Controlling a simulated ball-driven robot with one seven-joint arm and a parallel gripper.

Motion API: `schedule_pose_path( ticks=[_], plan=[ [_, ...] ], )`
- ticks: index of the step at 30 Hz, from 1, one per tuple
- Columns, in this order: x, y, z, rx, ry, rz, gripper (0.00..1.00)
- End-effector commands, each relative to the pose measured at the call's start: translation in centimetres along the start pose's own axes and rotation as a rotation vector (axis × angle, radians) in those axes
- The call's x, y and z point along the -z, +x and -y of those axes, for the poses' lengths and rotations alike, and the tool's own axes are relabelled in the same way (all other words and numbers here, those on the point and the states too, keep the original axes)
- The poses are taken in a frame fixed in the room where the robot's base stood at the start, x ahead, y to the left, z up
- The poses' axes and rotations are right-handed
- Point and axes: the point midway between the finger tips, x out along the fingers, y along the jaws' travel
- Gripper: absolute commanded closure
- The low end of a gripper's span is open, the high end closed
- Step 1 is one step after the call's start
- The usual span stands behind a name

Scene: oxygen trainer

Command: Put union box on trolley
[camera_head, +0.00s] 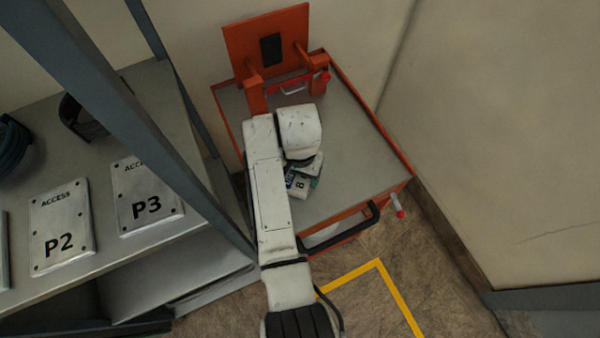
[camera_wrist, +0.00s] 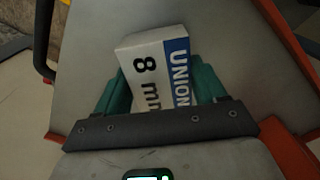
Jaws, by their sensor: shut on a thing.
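The union box (camera_wrist: 153,68) is white with a blue side, marked "UNION" and "8 mm". In the wrist view my gripper (camera_wrist: 160,85) has its green fingers on both sides of the box and is shut on it. In the head view the box (camera_head: 297,184) shows partly below my white wrist, over the trolley. The trolley (camera_head: 355,150) has a grey top with orange edges; its top also shows behind the box in the wrist view (camera_wrist: 225,30). I cannot tell whether the box touches the top. My arm hides part of the trolley's left side.
An upright orange panel (camera_head: 268,48) stands at the trolley's back, and a black handle (camera_head: 340,230) at its front. A grey shelf (camera_head: 100,245) with P2 (camera_head: 60,225) and P3 (camera_head: 147,195) plates is at left. The trolley top's right side is clear.

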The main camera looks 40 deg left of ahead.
Motion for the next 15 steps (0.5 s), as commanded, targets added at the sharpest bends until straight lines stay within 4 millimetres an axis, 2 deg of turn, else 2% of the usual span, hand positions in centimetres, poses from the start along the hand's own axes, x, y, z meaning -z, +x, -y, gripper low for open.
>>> schedule_pose_path(
  ticks=[12, 13, 15],
  plan=[
    [0.06, 0.59, -0.01, 0.000, 0.001, -0.001, 0.71],
    [0.03, 0.65, -0.02, 0.000, 0.001, 0.000, 0.29],
    [0.03, 0.58, -0.02, 0.000, 0.001, 0.000, 0.22]
  ],
)
